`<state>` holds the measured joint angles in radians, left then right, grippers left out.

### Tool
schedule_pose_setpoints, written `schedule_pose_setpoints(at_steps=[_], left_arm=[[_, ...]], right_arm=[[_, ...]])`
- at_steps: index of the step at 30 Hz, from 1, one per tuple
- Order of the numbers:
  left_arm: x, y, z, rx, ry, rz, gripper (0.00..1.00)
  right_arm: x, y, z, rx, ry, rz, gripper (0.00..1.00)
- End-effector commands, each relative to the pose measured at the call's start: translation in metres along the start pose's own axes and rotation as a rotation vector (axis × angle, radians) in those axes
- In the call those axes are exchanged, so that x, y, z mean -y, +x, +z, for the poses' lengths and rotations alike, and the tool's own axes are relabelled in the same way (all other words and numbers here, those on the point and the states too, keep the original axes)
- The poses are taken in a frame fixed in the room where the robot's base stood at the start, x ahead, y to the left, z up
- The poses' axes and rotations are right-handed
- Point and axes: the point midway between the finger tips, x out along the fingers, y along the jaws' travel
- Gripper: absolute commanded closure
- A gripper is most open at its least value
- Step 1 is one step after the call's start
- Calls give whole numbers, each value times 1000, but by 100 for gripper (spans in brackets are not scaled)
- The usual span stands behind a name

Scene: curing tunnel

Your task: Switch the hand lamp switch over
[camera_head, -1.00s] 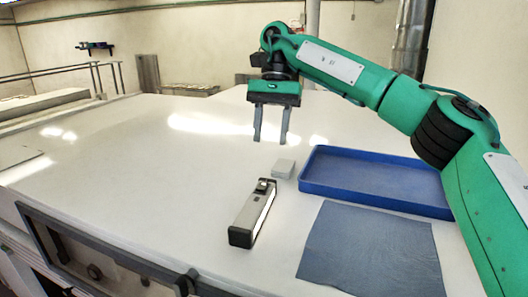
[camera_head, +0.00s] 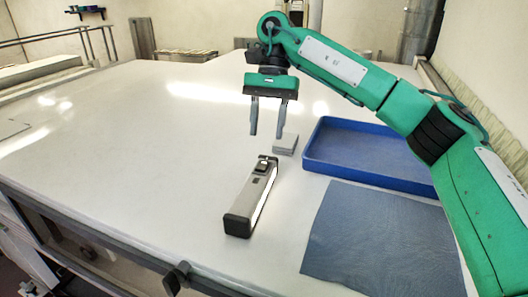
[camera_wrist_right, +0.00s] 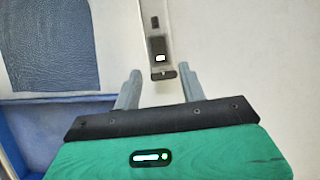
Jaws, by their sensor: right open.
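The hand lamp (camera_head: 251,199) lies on the white table, a long grey body with dark ends and a lit white strip along its right side. Its dark switch (camera_head: 261,167) is on the top face near the far end. My right gripper (camera_head: 267,135) is open and empty, pointing down above the table, beyond the lamp's far end in the head view. In the right wrist view the lamp (camera_wrist_right: 155,35) appears between and ahead of the open fingers, with its switch block (camera_wrist_right: 158,48) near the closer end. My left gripper is not in view.
A blue tray (camera_head: 365,178) and a blue-grey cloth (camera_head: 375,235) lie to the right of the lamp. The table (camera_head: 120,150) left of the lamp is clear.

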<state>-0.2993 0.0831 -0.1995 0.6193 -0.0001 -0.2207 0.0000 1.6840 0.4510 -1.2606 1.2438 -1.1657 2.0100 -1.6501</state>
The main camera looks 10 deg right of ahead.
Motion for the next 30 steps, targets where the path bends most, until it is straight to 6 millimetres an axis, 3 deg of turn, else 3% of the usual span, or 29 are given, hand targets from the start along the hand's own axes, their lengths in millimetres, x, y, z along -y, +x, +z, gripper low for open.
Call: schedule_pose_setpoints(at_steps=[4,15,28,30], left_arm=[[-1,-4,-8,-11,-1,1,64],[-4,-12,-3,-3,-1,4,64],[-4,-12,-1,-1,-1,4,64],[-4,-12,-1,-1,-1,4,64]], right_arm=[[0,20,0,4,-2,1,58],[0,56,0,2,0,0,58],[0,62,0,0,1,-1,58],[0,62,0,0,0,-1,70]])
